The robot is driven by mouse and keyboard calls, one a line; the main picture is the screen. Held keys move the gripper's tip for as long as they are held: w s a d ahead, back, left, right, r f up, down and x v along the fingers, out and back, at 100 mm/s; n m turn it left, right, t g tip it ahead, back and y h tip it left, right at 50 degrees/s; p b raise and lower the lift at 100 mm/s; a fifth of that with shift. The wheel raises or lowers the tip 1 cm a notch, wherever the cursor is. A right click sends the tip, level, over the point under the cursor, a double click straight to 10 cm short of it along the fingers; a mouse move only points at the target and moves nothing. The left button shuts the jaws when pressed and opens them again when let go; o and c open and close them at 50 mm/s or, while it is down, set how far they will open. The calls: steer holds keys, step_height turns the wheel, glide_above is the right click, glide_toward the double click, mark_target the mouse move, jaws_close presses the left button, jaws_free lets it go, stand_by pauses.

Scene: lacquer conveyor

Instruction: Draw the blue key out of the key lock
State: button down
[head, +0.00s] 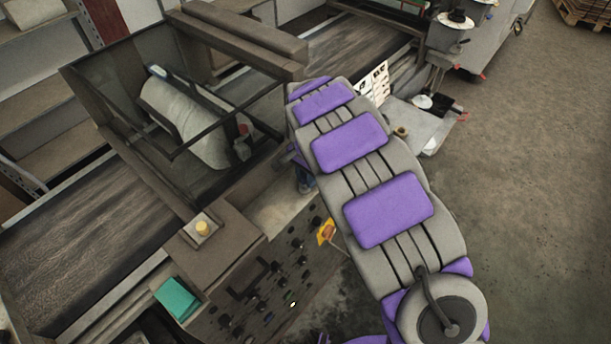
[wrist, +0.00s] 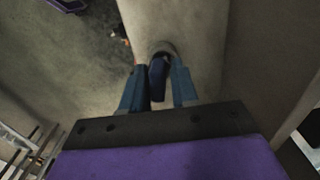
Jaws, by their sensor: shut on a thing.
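The blue key (wrist: 158,78) shows dark blue between the two blue-grey fingers of my gripper (wrist: 160,84) in the wrist view. My gripper is shut on it. The far end of the key meets the round key lock (wrist: 165,46) on a pale grey-beige panel (wrist: 190,22). I cannot tell how deep the key sits in the lock. In the head view, my purple and grey arm reaches to the conveyor machine and hides the key and lock. Only a small bluish part of my gripper (head: 304,181) shows beside the arm.
A control panel (head: 262,300) with several dark knobs lies left of my arm. A yellow button (head: 202,228) and a green box (head: 177,298) are on the machine. A framed guard (head: 110,120) surrounds a pale roller (head: 185,120). Open concrete floor (head: 540,180) lies to the right.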

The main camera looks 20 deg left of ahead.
steer(key=shift+a+f, duration=0.1)
steer(key=shift+a, duration=0.1)
steer(key=c, duration=1.4)
jaws_free()
steer(key=shift+w+a+f, duration=0.1)
steer(key=shift+a, duration=0.15)
steer(key=shift+c, duration=0.2)
steer(key=c, duration=0.3)
steer(key=shift+d, duration=0.3)
jaws_close()
steer(key=shift+r, duration=0.2)
steer(key=shift+a+r, duration=0.2)
steer(key=shift+r, duration=0.2)
steer(key=shift+r+p, duration=1.05)
steer(key=shift+r, duration=0.65)
